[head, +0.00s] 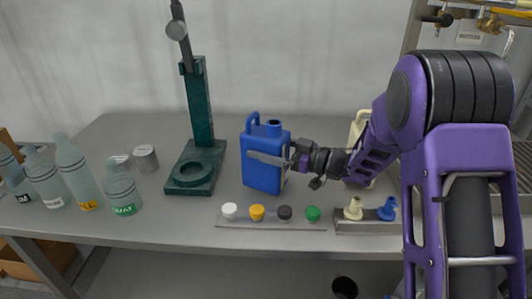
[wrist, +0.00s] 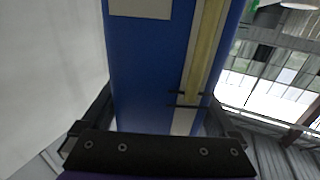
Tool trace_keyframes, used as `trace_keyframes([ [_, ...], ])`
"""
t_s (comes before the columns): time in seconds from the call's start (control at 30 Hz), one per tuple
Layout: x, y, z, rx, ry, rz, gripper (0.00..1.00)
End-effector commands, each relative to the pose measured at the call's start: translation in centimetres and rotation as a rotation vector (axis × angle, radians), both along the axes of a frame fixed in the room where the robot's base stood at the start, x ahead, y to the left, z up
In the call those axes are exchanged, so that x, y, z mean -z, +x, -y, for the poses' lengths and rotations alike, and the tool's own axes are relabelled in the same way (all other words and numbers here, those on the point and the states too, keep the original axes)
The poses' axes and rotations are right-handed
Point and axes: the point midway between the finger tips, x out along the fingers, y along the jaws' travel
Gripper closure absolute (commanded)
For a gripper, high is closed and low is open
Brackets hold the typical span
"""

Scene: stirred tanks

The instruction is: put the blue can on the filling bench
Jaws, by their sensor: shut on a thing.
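The blue can (head: 262,172), with a handle and a spout on top, stands upright at the middle of the grey bench (head: 330,250). My gripper (head: 272,157) reaches it from the right and is shut on its body, with one finger across the near face. In the wrist view the blue can (wrist: 150,70) fills the space between the fingers, with a pale label and a yellowish strip on its side. I cannot tell whether its base touches the bench top.
A green press stand (head: 197,120) is left of the can. Several labelled bottles (head: 78,172) and small tins (head: 145,158) are further left. A rail of coloured caps (head: 270,222) lies in front. A cream can (head: 360,127) is behind my arm. A holder with cream and blue spouts (head: 365,222) is front right.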

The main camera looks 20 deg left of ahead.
Motion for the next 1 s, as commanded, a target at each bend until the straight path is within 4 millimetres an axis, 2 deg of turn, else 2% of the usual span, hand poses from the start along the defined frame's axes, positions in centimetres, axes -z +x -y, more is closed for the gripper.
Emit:
trace_keyframes([
  [0.1, 1.1, 0.0, -0.1, -0.002, 0.003, 0.002, 1.0],
  [0.47, 1.5, 0.0, 0.0, -0.001, 0.003, 0.004, 1.0],
  [0.5, 1.6, 0.0, 0.0, 0.0, 0.0, 0.001, 0.03],
  [0.53, 1.6, 0.0, 0.0, 0.0, 0.0, 0.001, 0.0],
  [0.83, 1.0, 0.0, 0.0, -0.001, 0.0, 0.002, 0.0],
  [1.0, 1.2, -0.3, 2.6, 0.004, 0.0, 0.0, 0.0],
])
